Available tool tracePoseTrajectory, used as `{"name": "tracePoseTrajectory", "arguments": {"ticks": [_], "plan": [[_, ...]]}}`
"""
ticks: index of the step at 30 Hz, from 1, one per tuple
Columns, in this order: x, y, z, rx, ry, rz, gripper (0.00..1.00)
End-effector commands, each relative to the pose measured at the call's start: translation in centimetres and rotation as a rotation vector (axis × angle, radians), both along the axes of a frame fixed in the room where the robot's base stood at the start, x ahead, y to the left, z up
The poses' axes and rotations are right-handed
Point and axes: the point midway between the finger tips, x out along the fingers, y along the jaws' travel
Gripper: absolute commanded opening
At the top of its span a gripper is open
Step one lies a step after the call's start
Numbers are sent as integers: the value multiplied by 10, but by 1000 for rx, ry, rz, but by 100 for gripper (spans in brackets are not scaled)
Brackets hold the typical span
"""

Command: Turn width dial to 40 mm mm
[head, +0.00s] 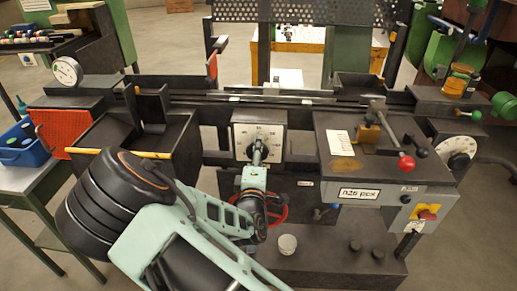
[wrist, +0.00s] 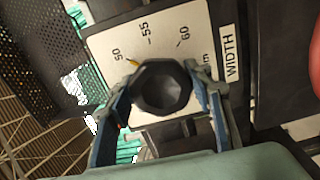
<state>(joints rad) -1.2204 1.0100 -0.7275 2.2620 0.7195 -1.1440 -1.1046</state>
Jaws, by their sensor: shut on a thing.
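The width dial has a pale square plate (wrist: 112,45) with printed marks; 50, 55 and 60 and the label WIDTH are readable in the wrist view. Its dark faceted knob (wrist: 163,88) sits between the two fingers of my gripper (wrist: 163,90), which is shut on it. A small yellow pointer by the knob points toward the 50 mark. The lower part of the scale is hidden by the knob and gripper. In the head view the plate (head: 272,134) is on the machine's front, and my arm reaches up to it from below.
A red handwheel (head: 275,208) is just below the dial, partly behind my arm. A lever with a red ball (head: 406,163) stands on the right-hand cover. A black bin with a yellow front edge (head: 122,152) is at left.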

Motion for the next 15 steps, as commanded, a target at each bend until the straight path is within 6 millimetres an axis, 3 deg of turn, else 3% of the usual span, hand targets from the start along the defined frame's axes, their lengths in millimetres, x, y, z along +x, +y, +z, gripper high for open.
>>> {"name": "tracePoseTrajectory", "arguments": {"ticks": [15], "plan": [[-1,1,2,-496,18,2,23]]}}
